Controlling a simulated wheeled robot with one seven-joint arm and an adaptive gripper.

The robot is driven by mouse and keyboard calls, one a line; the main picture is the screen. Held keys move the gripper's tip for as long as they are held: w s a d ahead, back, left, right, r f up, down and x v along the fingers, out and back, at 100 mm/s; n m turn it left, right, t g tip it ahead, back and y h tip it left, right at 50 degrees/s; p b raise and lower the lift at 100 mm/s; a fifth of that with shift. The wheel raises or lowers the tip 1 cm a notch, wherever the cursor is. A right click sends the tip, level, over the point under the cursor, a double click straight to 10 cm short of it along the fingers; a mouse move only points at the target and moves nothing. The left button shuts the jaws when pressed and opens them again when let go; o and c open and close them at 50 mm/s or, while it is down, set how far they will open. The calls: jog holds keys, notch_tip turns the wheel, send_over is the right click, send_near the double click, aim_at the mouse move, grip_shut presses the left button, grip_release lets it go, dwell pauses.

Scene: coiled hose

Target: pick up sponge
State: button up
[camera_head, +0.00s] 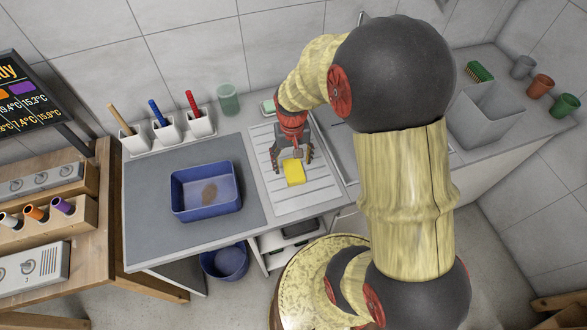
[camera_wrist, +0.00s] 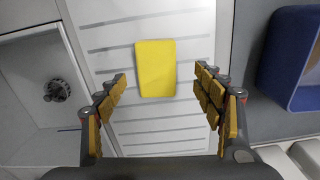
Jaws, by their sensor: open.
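The yellow sponge (camera_head: 293,172) lies flat on the white ridged drainboard (camera_head: 318,198) in the head view. It also shows in the wrist view (camera_wrist: 155,68) at upper centre, with its whole top face in sight. My gripper (camera_head: 292,167) is over the drainboard, just at the sponge. In the wrist view my gripper (camera_wrist: 166,85) is open and empty, one finger to each side. The sponge lies between the lines of the fingers, slightly ahead of their tips. I see no contact between fingers and sponge. The height of the fingertips above it is hard to judge.
A blue basin (camera_head: 207,190) with a brown stain stands left of the drainboard, and shows at right in the wrist view (camera_wrist: 290,58). The sink (camera_wrist: 45,80) adjoins the drainboard's other side. White brush holders (camera_head: 167,130) and a green cup (camera_head: 228,99) stand at the back.

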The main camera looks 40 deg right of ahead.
aim_at(294, 169)
jog(key=f, duration=0.2)
jog(key=f+b, duration=0.1)
jog(key=f, duration=0.3)
jog(key=shift+w+d, duration=0.2)
jog(key=shift+d, duration=0.15)
jog(key=shift+r, duration=0.1)
jog(key=shift+c, duration=1.2)
jog(key=c, duration=0.7)
jog(key=shift+c, duration=0.5)
